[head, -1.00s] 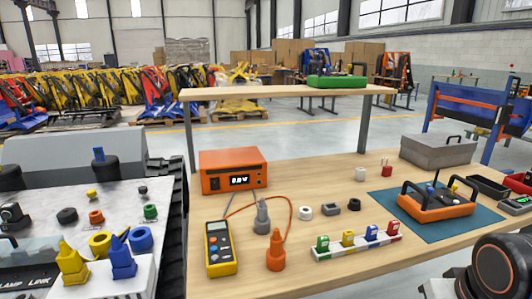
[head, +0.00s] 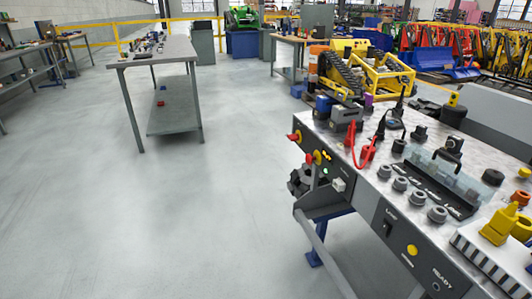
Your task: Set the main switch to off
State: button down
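A grey bench-like console (head: 370,185) fills the right side of the view, seen at an angle. On its dark left end panel are a red knob (head: 295,136) and, just right of it, a red and yellow knob (head: 317,157). I cannot tell which of these is the main switch, nor read its setting. A small black switch (head: 388,224) sits on the front panel near a lamp label. My gripper is not in view.
A red clip lead (head: 366,150), several grey round knobs (head: 400,184) and a yellow plug (head: 499,226) are on the console top. A rail (head: 325,255) runs below its front. Open floor (head: 220,210) lies left, with a grey table (head: 160,48) beyond.

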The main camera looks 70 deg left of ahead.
aim_at(293, 137)
jog(key=u, duration=2.1)
jog(key=i+j, duration=0.15)
jog(key=j, duration=0.15)
jog(key=i+j+z, duration=0.1)
jog(key=j, duration=0.2)
jog(key=i+j, duration=0.15)
jog(key=j, duration=0.2)
jog(key=i+j+z, duration=0.1)
jog(key=j, duration=0.2)
